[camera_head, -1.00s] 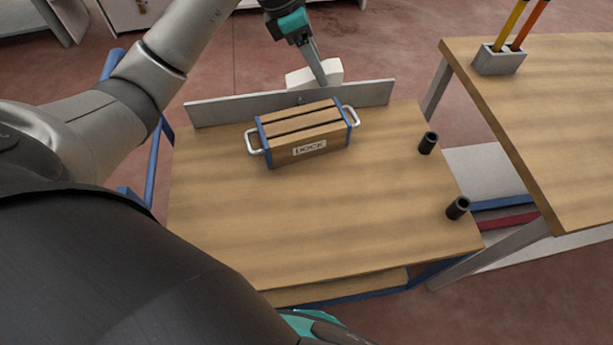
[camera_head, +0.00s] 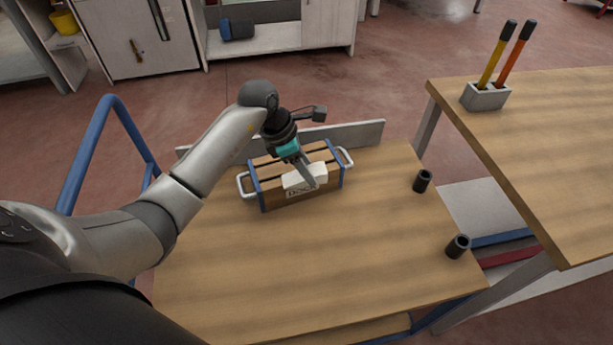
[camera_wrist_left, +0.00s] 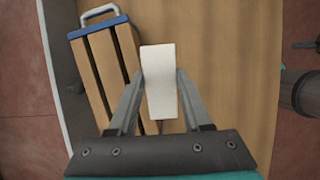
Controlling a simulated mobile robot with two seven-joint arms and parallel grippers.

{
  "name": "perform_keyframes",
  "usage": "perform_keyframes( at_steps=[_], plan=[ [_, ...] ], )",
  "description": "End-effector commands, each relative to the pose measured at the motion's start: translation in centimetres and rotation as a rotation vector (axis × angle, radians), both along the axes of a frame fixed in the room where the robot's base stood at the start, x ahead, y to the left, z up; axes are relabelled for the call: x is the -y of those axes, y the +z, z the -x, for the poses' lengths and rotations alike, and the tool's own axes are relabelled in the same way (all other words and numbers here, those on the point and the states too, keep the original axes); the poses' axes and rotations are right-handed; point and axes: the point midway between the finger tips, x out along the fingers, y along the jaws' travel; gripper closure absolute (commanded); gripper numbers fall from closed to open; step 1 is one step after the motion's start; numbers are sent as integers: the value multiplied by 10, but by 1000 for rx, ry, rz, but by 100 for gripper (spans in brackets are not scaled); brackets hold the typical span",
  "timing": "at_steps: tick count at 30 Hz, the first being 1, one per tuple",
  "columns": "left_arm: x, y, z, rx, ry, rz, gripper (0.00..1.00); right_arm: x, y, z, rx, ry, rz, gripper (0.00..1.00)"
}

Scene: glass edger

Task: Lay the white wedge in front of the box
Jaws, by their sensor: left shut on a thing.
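The white wedge (camera_head: 305,178) is gripped between the fingers of my left gripper (camera_head: 309,181). In the head view it overlaps the front of the box and partly covers its label. The box (camera_head: 272,168) is wooden with dark gaps on top, blue ends and pale handles. In the left wrist view the wedge (camera_wrist_left: 160,70) is clamped between both fingers (camera_wrist_left: 160,88), beside the box (camera_wrist_left: 98,68) and over bare tabletop. Whether the wedge touches the table or the box I cannot tell. My right gripper is not in view.
The box stands on a wooden table (camera_head: 300,265) with a grey upright board (camera_head: 365,134) behind it. Two black cylinders (camera_head: 422,181) (camera_head: 458,246) stand at the right. The tabletop in front of the box is clear. Another table (camera_head: 560,150) holds a grey holder (camera_head: 485,97).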

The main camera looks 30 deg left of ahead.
Motion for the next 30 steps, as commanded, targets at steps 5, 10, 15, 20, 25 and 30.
perform_keyframes(
  at_steps=[5, 10, 15, 20, 25, 30],
  plan=[
    [1, -28, 0, -1, 1, 5, 100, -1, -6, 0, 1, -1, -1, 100],
    [0, -29, 0, 1, 0, 1, 100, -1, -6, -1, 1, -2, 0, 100],
    [0, -32, 0, 1, 0, 1, 100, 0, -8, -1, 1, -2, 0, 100],
    [0, -33, 0, 0, 0, 1, 43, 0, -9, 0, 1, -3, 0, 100],
    [0, -33, 0, 0, 0, 1, 24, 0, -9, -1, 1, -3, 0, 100],
    [1, -33, 0, 0, 0, 1, 21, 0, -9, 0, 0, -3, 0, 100]
  ],
)
